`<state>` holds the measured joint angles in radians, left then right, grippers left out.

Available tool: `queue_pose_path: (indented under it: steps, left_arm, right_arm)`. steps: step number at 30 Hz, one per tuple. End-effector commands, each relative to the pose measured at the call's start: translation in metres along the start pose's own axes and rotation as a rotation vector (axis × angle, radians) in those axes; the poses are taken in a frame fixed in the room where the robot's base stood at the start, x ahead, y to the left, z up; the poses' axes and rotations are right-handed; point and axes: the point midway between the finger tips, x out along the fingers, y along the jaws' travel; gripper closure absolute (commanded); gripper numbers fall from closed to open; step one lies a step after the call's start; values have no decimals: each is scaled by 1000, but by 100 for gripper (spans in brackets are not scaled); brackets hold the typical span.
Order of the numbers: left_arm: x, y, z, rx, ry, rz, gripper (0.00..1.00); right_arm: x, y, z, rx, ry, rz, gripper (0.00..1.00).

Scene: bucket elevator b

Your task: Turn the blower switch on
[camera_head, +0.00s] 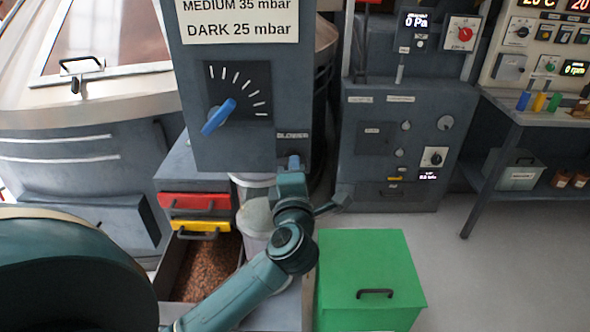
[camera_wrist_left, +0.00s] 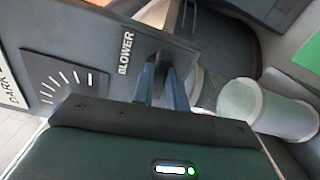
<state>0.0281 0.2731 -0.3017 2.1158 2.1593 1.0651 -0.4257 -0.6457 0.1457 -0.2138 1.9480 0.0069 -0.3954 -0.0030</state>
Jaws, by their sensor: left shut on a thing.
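The grey control panel (camera_head: 250,150) carries a BLOWER label at its lower right corner. In the wrist view the same label (camera_wrist_left: 126,53) sits beside the fingers. My left gripper (camera_head: 294,163) reaches up to the panel just below this label. In the wrist view its two fingers (camera_wrist_left: 163,78) are shut on the small blower switch, of which only a dark bit (camera_wrist_left: 162,58) shows between the fingertips. The switch's position is hidden. My right gripper is in neither view.
A blue dial knob (camera_head: 218,117) with white marks is left of the label. A green box (camera_head: 370,270) stands right of my forearm. Open floor lies further right.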

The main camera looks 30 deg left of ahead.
Motion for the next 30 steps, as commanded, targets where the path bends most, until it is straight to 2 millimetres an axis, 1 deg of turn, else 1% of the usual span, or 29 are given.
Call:
queue_pose_path:
  steps: [3,9,25,26,30]
  left_arm:
    - [0,0,0,57,-2,2,100]
    - [0,0,0,115,-1,2,100]
    - [0,0,0,138,0,3,100]
    - [0,0,0,137,0,3,84]
    - [0,0,0,136,0,2,72]
  right_arm:
    - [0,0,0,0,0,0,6]
    - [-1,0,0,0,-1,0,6]
    - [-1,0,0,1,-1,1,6]
    - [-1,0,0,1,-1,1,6]
    - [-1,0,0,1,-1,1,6]
